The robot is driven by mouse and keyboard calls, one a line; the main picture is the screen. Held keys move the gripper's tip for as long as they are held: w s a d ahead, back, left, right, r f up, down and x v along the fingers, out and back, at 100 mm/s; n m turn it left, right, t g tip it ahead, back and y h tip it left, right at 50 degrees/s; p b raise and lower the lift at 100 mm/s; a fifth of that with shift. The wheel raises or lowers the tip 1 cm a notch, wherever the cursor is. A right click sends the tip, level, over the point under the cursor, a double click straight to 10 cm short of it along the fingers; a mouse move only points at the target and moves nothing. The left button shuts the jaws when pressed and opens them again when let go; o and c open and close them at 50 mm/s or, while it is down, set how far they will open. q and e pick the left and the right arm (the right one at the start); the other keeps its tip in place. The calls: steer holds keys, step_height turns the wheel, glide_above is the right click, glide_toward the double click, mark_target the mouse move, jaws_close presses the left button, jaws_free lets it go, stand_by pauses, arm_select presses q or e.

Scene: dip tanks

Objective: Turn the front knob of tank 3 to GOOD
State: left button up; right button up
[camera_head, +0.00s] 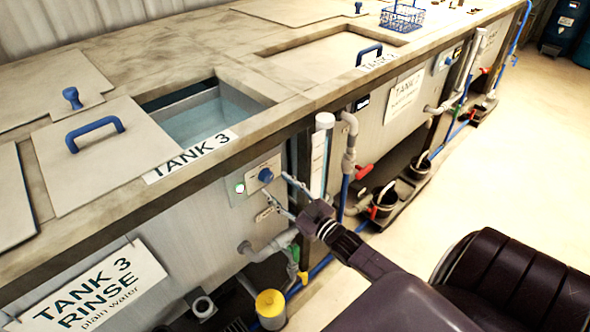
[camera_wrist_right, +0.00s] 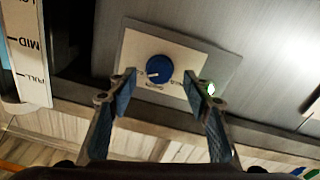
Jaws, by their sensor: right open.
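The front knob of tank 3 (camera_head: 265,175) is a round blue dial on a pale plate on the tank's front wall, below the "TANK 3" label (camera_head: 190,156). In the right wrist view the blue knob (camera_wrist_right: 160,68) has a white mark at its lower left; the lettering around it is too small to read. My right gripper (camera_head: 279,194) is open in front of the plate. In the right wrist view its two fingers (camera_wrist_right: 160,80) are spread on either side of the knob, with gaps on both sides. My left gripper is not in view.
A small lit green-white indicator (camera_head: 239,188) sits beside the knob. A vertical pipe and level gauge (camera_head: 321,155) stand to the right. Grey pipes and a yellow-topped container (camera_head: 269,303) are below. Tank 3's lid (camera_head: 105,155) leaves part of the bath open.

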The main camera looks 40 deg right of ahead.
steer(key=s, duration=0.8)
steer(key=shift+s+d, duration=0.25)
steer(key=shift+s, duration=0.1)
steer(key=shift+f, duration=0.15)
